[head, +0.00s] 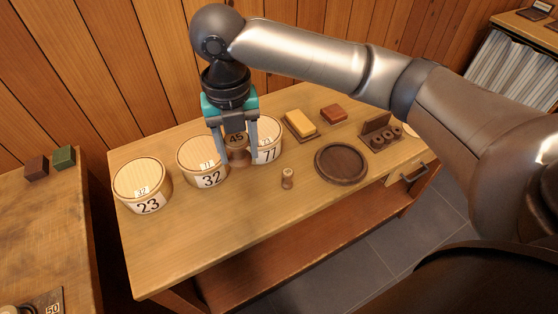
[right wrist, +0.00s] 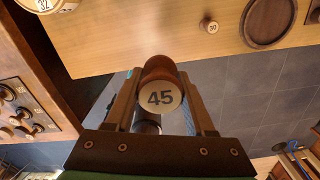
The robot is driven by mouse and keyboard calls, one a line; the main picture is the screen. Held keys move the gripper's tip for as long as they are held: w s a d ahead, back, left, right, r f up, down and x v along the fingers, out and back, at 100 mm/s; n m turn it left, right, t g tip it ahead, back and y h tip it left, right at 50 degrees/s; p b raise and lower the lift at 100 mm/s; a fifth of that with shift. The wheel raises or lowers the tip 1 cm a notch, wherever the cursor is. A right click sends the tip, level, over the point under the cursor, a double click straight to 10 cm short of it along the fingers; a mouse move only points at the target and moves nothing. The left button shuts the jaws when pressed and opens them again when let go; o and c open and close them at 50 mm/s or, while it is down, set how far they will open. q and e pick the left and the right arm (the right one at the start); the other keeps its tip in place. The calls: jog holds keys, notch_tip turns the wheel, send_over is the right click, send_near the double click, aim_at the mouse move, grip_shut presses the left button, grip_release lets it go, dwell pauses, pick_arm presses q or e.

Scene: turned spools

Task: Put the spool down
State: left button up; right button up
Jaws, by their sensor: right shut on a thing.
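My right gripper (head: 236,155) points down and is shut on a brown turned spool (head: 236,139) whose pale round end reads 45. In the right wrist view the spool (right wrist: 160,97) sits between the two fingers, its numbered end facing the camera. In that view floor shows around it and the table's edge lies beyond, so it seems held in the air; its exact height is unclear. My left gripper is not in view.
A small spool (head: 287,183) stands upright near a dark round tray (head: 342,180). A yellow block (head: 300,122), a reddish block (head: 333,113) and a dark holed rack (head: 374,124) are behind. The table's front is clear.

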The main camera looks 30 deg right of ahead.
aim_at(250, 212)
notch_tip(250, 212, down, 20)
jog(key=b, duration=0.4)
jog(key=shift+b, duration=0.3)
jog(key=shift+f, duration=0.15)
jog(key=o, duration=1.3)
notch_tip(250, 212, up, 12)
jog(key=p, duration=0.3)
jog(key=shift+r, duration=0.2)
